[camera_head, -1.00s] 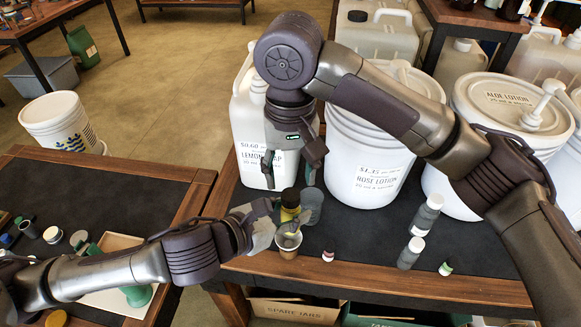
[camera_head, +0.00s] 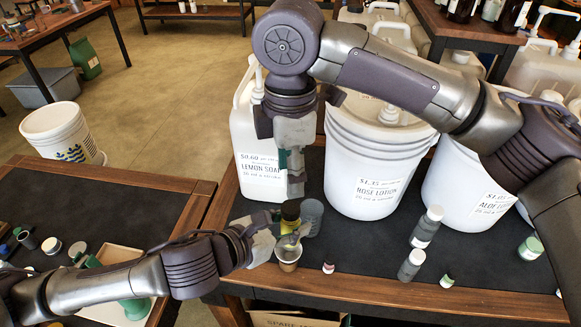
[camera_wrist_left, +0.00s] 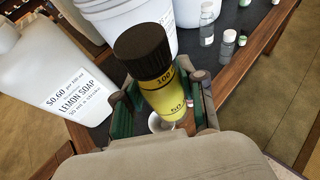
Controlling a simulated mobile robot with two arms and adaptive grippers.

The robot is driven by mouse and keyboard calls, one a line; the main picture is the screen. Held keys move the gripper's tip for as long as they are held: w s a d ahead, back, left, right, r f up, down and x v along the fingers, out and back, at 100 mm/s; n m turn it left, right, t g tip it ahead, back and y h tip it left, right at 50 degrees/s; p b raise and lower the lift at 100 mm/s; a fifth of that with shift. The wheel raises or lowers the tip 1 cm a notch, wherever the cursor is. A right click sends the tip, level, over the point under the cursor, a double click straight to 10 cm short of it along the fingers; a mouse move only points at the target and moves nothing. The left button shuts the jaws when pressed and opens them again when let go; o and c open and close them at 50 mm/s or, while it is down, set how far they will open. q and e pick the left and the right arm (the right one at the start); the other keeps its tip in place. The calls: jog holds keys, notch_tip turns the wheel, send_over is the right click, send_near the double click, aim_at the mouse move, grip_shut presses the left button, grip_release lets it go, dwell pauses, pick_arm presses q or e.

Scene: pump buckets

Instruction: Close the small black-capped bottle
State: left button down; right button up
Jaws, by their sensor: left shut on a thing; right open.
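The small bottle (camera_wrist_left: 166,98) is yellow with volume marks, and its black cap (camera_wrist_left: 143,50) sits on its top in the left wrist view. Whether the cap is tight cannot be told. In the head view the yellow bottle (camera_head: 288,227) and black cap (camera_head: 290,210) stand over the right table's front left part. My left gripper (camera_wrist_left: 160,108) is shut on the bottle's body from the left. My right gripper (camera_head: 292,188) is open, pointing down just above the cap, apart from the bottle as far as I can see.
A small cup (camera_head: 288,262) stands just in front of the bottle, and a grey cup (camera_head: 312,215) close to its right. The lemon soap jug (camera_head: 258,165) and rose lotion bucket (camera_head: 375,160) stand behind. Small grey bottles (camera_head: 411,265) stand to the right on the dark mat.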

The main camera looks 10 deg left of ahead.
aim_at(291, 206)
jog(key=shift+f, duration=4)
grip_shut()
jog(key=shift+o, duration=0.7)
grip_release()
notch_tip(291, 206, up, 12)
